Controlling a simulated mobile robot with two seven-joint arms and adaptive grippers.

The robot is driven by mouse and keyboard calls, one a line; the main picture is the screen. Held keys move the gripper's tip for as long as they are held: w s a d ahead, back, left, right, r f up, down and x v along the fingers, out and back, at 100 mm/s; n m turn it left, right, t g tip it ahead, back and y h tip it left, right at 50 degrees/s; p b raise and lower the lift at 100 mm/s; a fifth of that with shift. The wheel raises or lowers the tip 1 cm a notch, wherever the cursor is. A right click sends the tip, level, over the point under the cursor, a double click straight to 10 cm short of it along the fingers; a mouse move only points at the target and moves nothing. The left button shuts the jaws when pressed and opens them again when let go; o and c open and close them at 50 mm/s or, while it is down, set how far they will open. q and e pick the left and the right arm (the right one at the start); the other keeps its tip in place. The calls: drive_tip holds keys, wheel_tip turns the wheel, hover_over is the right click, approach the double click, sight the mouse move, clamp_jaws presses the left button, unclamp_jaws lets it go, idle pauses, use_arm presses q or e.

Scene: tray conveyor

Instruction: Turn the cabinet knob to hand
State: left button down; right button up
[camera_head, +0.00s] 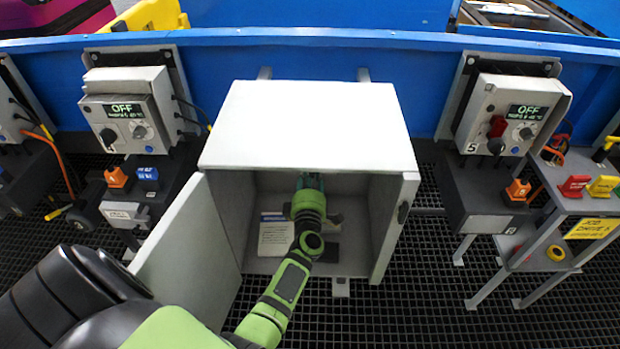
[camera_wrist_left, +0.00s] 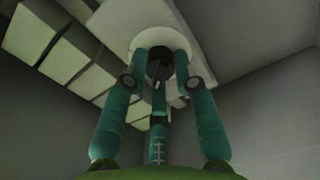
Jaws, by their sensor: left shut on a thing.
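The grey-white cabinet (camera_head: 310,125) stands in the middle with its door (camera_head: 190,250) swung open to the left. My left arm reaches through the opening, and my left gripper (camera_head: 310,182) is inside, up near the ceiling. In the left wrist view my left gripper (camera_wrist_left: 160,85) has its teal fingers closed around a dark knob (camera_wrist_left: 159,66). The knob sits on a round white base (camera_wrist_left: 150,22). The fingers partly cover the knob, so its turn angle cannot be told. The knob is hidden in the head view. My right gripper is not in view.
A labelled sheet (camera_head: 275,238) stands inside the cabinet. White block-like shapes (camera_wrist_left: 75,55) line the upper left in the wrist view. A blue conveyor wall (camera_head: 300,60) runs behind. The floor is dark grating.

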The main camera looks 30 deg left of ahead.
use_arm(q)
drive_tip(key=shift+d+f+n, duration=0.2)
drive_tip(key=shift+n, duration=0.6)
drive_tip(key=c, duration=1)
unclamp_jaws()
drive_tip(key=shift+w, duration=0.1)
drive_tip(key=shift+r, duration=0.15)
drive_tip(key=shift+a, duration=0.1)
